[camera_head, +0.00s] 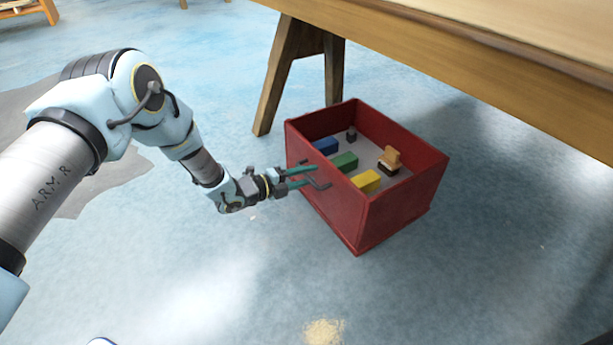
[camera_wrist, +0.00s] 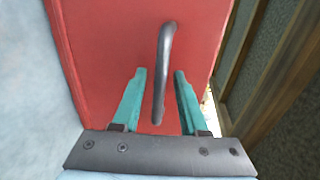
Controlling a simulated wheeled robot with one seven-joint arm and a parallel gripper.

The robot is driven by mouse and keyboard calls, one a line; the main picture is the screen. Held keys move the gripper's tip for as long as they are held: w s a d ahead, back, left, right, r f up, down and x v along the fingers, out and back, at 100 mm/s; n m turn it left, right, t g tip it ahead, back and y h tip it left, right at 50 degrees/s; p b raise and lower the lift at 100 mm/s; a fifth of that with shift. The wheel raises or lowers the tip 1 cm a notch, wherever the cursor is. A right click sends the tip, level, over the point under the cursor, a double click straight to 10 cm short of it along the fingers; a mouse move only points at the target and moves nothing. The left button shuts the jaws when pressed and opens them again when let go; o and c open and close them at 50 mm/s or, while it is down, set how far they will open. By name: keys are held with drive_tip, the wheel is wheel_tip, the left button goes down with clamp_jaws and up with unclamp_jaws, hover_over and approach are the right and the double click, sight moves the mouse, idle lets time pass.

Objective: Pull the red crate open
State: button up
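The red crate (camera_head: 338,205) stands on the floor, partly under the wooden table, with its open top facing up. A dark bar handle (camera_head: 319,184) is on its front wall. In the wrist view the red wall (camera_wrist: 105,45) fills the middle, and the grey handle (camera_wrist: 162,75) runs lengthwise between my two teal fingers. My gripper (camera_head: 309,178) is open, with one finger on each side of the handle and a gap to it on both sides. Whether the fingertips touch the wall cannot be told.
Inside the crate lie a blue block (camera_head: 327,146), a green block (camera_head: 345,162), a yellow block (camera_head: 367,181) and a brush-like wooden item (camera_head: 390,160). A table leg (camera_head: 277,80) stands behind the crate. The tabletop (camera_head: 480,65) overhangs at upper right. The floor in front is clear.

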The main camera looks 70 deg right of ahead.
clamp_jaws()
idle(1.2)
